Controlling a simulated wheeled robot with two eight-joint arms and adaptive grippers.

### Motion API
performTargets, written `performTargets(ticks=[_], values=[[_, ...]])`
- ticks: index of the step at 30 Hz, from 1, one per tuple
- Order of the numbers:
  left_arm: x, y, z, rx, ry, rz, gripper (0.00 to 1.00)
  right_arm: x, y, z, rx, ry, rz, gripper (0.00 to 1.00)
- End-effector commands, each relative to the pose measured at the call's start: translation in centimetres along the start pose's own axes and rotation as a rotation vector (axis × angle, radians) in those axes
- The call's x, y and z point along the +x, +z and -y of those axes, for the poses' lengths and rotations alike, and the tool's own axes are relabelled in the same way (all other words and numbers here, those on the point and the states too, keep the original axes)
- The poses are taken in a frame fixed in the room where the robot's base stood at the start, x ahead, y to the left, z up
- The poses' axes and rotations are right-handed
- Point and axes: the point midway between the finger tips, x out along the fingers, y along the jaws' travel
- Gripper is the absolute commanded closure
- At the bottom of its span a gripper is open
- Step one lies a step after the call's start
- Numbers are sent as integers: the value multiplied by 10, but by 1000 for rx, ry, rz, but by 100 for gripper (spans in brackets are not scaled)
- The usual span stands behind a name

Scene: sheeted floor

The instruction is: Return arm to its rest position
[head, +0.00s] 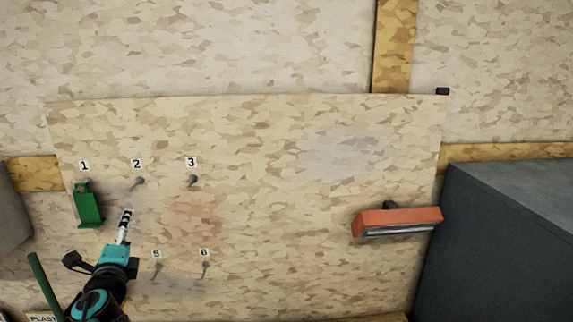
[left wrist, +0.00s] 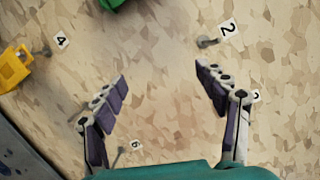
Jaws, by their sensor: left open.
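My left gripper (head: 125,220) is in front of the wooden pegboard (head: 270,220), below the hooks marked 1, 2 and 3. In the left wrist view its two jointed fingers (left wrist: 161,75) are spread apart, with nothing between them but the board behind. A green object (head: 88,205) hangs at hook 1, up and left of the gripper and apart from it. Only its edge shows at the top of the left wrist view (left wrist: 117,3). My right gripper is not in view.
Hooks 2 (head: 139,182), 3 (head: 192,181), 5 (head: 155,272) and 6 (head: 205,270) look empty. A yellow object (left wrist: 14,68) is near label 4. An orange lamp-like fixture (head: 397,222) is on the board's right, beside a dark grey box (head: 510,240).

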Motion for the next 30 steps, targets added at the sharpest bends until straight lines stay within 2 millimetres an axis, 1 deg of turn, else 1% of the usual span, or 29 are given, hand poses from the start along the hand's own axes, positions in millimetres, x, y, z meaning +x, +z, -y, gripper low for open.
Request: performTargets(ticks=[1,2,3,4,5,6,8,9,11,12,13,15,18,21,23,25,30], values=[[-21,-9,-6,-168,26,40,27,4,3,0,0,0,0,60],[-33,-12,-12,-281,53,69,27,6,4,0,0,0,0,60],[-50,-18,-25,-428,97,106,27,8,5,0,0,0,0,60],[-64,-24,-37,-537,138,131,27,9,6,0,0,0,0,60],[-78,-32,-51,-645,184,154,27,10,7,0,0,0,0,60],[-98,-46,-71,-783,255,182,27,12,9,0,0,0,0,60],[-128,-69,-101,-965,369,218,27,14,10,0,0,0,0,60],[-148,-86,-120,-1067,448,239,27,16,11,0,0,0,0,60],[-178,-111,-146,-1198,567,266,27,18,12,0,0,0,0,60],[-197,-128,-160,-1271,645,281,27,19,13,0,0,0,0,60],[-211,-140,-170,-1318,701,293,27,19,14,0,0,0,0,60],[-240,-164,-188,-1405,821,313,27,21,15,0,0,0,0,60],[-274,-191,-204,-1486,956,334,27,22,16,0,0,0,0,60],[-294,-206,-212,-1526,1038,348,27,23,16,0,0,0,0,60],[-300,-210,-214,-1538,1062,351,27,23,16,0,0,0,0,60],[-303,-212,-215,-1542,1074,354,27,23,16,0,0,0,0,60],[-302,-211,-214,-1542,1072,354,27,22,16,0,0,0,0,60]])
